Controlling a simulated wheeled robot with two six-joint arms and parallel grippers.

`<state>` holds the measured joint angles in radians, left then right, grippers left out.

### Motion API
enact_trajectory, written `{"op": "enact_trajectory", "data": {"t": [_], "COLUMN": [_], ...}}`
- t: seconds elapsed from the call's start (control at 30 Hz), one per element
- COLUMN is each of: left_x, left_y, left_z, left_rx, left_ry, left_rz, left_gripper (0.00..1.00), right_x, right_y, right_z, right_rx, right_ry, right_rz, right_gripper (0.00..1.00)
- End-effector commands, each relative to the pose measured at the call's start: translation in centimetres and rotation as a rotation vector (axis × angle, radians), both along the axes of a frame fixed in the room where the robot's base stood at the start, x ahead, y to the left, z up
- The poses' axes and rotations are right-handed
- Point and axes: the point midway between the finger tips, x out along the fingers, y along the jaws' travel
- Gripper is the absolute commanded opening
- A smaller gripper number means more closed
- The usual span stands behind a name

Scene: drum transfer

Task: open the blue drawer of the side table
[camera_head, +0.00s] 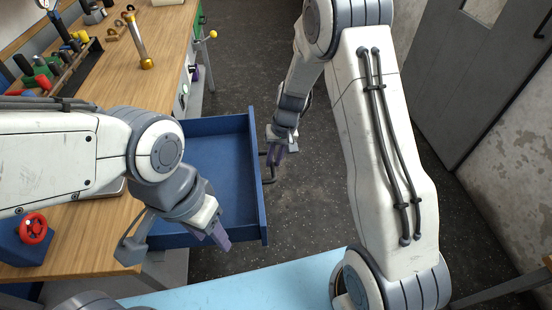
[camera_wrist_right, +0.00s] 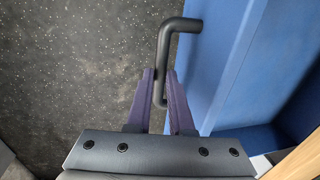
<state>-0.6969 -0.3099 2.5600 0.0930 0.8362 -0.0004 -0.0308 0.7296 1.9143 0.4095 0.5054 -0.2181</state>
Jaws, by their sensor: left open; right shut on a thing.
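The blue drawer (camera_head: 215,158) of the wooden-topped side table (camera_head: 95,230) is pulled well out, and its bare blue floor shows. It looks empty where I can see inside. My right gripper (camera_head: 272,160) is at the drawer's front, shut on the black handle (camera_head: 268,178). In the right wrist view the purple fingers (camera_wrist_right: 160,88) close around the lower leg of the bent handle (camera_wrist_right: 181,25), with the blue drawer front (camera_wrist_right: 228,60) beside them. My left gripper (camera_head: 222,236) is open and empty above the drawer's near front corner. My left arm hides part of the drawer and tabletop.
A red valve wheel (camera_head: 33,228) on a blue body stands at the left of the tabletop. A brass-ended rod (camera_head: 140,50) and a tool rack (camera_head: 65,75) are further back. A light blue surface (camera_head: 250,285) lies nearby. Dark floor is free beyond the drawer.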

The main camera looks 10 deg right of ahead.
Motion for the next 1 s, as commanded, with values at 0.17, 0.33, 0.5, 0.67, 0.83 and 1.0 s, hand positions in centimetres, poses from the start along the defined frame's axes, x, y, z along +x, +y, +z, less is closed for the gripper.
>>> {"op": "enact_trajectory", "data": {"t": [0.17,0.33,0.5,0.67,0.83,1.0], "left_x": [0.0,0.0,0.0,0.0,0.0,0.0], "left_y": [0.0,0.0,0.0,0.0,0.0,0.0], "left_z": [0.0,0.0,0.0,0.2,0.6,0.9], "left_rx": [0.000,0.000,0.000,0.000,0.000,0.000], "left_ry": [0.000,0.000,0.000,0.000,0.000,0.000], "left_rz": [0.000,0.000,0.000,0.000,0.000,0.000], "left_gripper": [0.50,0.50,0.50,0.50,0.50,0.50], "right_x": [0.0,0.0,0.0,0.0,0.1,0.0], "right_y": [0.0,0.0,0.0,-0.2,-0.8,-1.5], "right_z": [0.1,0.1,0.0,0.8,3.8,7.1], "right_rx": [0.001,0.001,0.000,0.001,0.000,0.002], "right_ry": [0.001,0.000,0.000,-0.002,-0.006,-0.005], "right_rz": [0.000,-0.001,-0.002,-0.002,-0.003,-0.004], "right_gripper": [0.00,0.49,0.49,0.49,0.49,0.49]}}
